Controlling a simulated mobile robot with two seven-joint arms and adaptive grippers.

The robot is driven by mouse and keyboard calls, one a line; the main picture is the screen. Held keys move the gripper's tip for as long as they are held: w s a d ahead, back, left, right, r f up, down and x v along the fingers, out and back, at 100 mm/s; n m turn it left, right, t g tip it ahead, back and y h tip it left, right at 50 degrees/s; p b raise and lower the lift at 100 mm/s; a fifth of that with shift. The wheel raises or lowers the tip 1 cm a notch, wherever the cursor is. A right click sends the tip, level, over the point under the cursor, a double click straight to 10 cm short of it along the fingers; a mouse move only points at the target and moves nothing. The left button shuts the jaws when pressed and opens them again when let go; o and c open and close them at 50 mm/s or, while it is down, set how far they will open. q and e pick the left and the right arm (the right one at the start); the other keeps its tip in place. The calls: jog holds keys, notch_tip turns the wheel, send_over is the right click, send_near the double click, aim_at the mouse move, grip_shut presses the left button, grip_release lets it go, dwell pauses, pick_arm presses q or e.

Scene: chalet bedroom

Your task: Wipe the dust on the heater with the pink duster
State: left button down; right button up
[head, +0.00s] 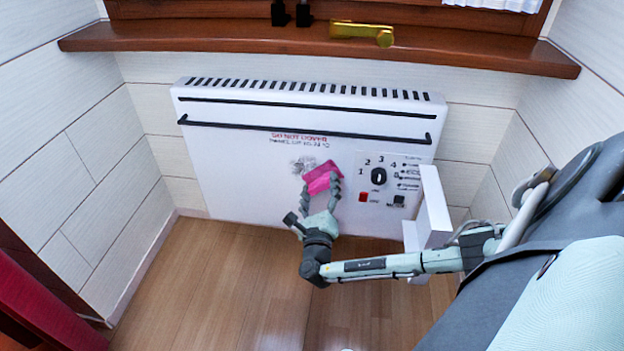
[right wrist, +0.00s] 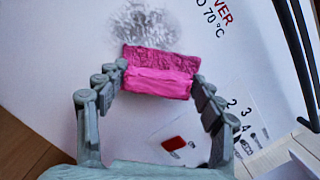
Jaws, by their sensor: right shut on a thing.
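The white heater (head: 235,150) stands against the wall below the window sill. A grey dust smudge (head: 304,165) is on its front face, left of the dial; it also shows at the top of the right wrist view (right wrist: 145,25). My right gripper (head: 321,190) is shut on the pink duster (head: 322,177), holding it in front of the heater at the lower right edge of the dust. In the right wrist view the duster (right wrist: 158,72) sits between both fingertips, overlapping the lower part of the smudge. I cannot tell whether it touches the surface. My left gripper is not in view.
A control panel with a dial (head: 378,176) and a red switch (head: 363,197) is right of the duster. A white box-like part (head: 433,210) juts out at the heater's right. The wooden sill (head: 200,38) overhangs above. The wooden floor (head: 230,290) in front is clear.

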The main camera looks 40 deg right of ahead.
jog(key=shift+s+d+r, duration=0.15)
jog(key=shift+s+d, duration=0.35)
jog(key=shift+d, duration=0.05)
jog(key=shift+p, duration=0.5)
jog(key=shift+a, duration=0.1)
jog(key=shift+w+a, duration=1.25)
jog(key=shift+w, duration=0.05)
jog(key=shift+w+a+b, duration=0.35)
jog(key=shift+w+a, duration=0.75)
jog(key=shift+w, duration=0.25)
jog(key=shift+w+a+b, duration=0.3)
jog(key=shift+w+a, duration=0.75)
jog(key=shift+w, duration=0.3)
jog(key=shift+r+p, duration=0.9)
jog(key=shift+p, duration=0.25)
jog(key=shift+s+d+p, duration=1.4)
jog(key=shift+s+d, duration=0.2)
jog(key=shift+s, duration=0.2)
jog(key=shift+s+d+p, duration=0.5)
jog(key=shift+s+d, duration=0.4)
jog(key=shift+d, duration=0.05)
jog(key=shift+s+d+p, duration=0.85)
jog(key=shift+s+d, duration=0.2)
jog(key=shift+s, duration=0.3)
jog(key=shift+a, duration=0.1)
jog(key=shift+w+a+f+b, duration=0.15)
jog(key=shift+w+a+b, duration=0.15)
jog(key=shift+w+a, duration=1.1)
